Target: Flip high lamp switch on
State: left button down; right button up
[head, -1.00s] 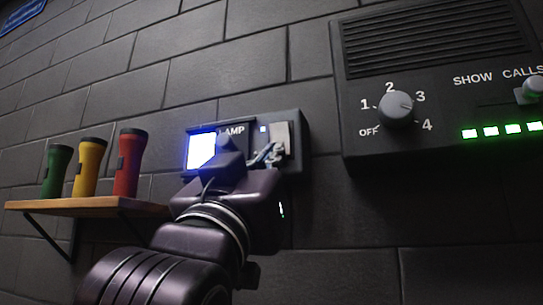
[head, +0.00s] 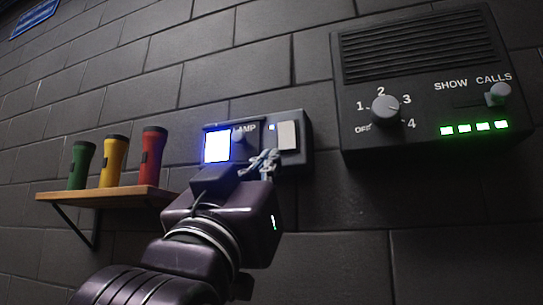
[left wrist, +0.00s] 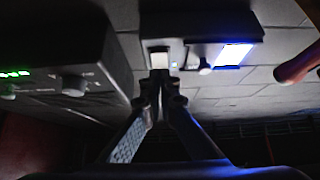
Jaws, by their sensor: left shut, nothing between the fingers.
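My left gripper (head: 267,161) is shut and empty just below and left of the plate. In the left wrist view the fingertips (left wrist: 161,78) are close to the plate (left wrist: 160,59); I cannot tell whether they touch it. My right gripper is not in view.
A speaker panel (head: 430,75) with a dial (head: 385,109), a "SHOW CALLS" knob (head: 498,94) and green lights juts from the wall at right. A wooden shelf (head: 105,193) holds green, yellow and red flashlights at left. Bare wall lies below the box.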

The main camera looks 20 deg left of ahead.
pick_arm(q)
jog(key=v, duration=0.2)
jog(key=b+v, duration=0.1)
jog(key=v, duration=0.1)
jog(key=b+v, duration=0.1)
jog(key=shift+f, duration=0.6)
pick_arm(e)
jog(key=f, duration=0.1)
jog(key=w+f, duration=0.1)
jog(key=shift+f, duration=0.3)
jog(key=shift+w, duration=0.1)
